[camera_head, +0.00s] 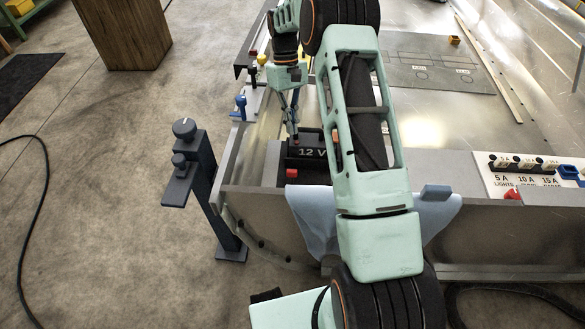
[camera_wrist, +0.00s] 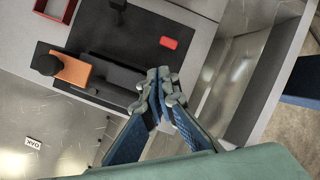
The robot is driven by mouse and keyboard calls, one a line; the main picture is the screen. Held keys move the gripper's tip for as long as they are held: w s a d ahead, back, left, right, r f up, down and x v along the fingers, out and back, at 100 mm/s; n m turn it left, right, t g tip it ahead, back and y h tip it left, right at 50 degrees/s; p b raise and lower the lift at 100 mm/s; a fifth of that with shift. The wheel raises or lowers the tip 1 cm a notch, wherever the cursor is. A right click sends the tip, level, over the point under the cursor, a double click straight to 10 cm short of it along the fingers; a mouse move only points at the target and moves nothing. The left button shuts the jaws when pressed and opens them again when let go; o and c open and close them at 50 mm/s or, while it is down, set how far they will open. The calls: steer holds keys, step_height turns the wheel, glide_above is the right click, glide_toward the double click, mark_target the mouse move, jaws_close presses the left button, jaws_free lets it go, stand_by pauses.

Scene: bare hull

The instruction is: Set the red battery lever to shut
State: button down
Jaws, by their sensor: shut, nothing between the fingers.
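My gripper (camera_head: 293,134) points down with its fingers together and empty, beside the dark box marked 12 V (camera_head: 312,153). In the wrist view the closed fingertips (camera_wrist: 160,84) are over the edge of a dark panel (camera_wrist: 130,45). A red rounded piece (camera_wrist: 168,43) lies on that panel, apart from the fingertips. An orange piece with a black knob (camera_wrist: 46,64) lies across the panel's other side, also apart from them. A red block (camera_head: 292,173) shows in front of the box in the head view. I cannot tell which of these is the battery lever or its setting.
My arm hides part of the bench. Red, yellow and blue (camera_head: 240,104) controls stand along the left edge. A dark post with knobs (camera_head: 184,130) stands at the left. A light blue cloth (camera_head: 312,215) hangs over the front edge. A fuse panel (camera_head: 525,170) is at the right.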

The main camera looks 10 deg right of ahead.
steer(key=s+n, duration=0.2)
steer(key=n, duration=0.2)
steer(key=n+t+h+p, duration=0.1)
steer(key=n+t+p, duration=0.2)
steer(key=n, duration=1.1)
glide_above(292, 174)
steer(key=d, duration=0.2)
steer(key=s+a+n+t+p, duration=0.15)
steer(key=s+a+n, duration=0.35)
steer(key=n, duration=0.6)
steer(key=shift+t+y, duration=0.25)
steer(key=shift+y, duration=0.05)
steer(key=f+b, duration=0.1)
steer(key=f, duration=0.2)
steer(key=d+f+b, duration=0.1)
steer(key=f+b, duration=0.1)
steer(key=f, duration=0.1)
steer(key=f+b, duration=0.1)
steer(key=f, duration=0.2)
steer(key=shift+s+d, duration=0.15)
steer(key=shift+s, duration=0.1)
steer(key=w, duration=0.1)
steer(key=w+d+f, duration=0.1)
steer(key=shift+w+b, duration=0.35)
steer(key=shift+w+d, duration=0.15)
steer(key=shift+w, duration=0.4)
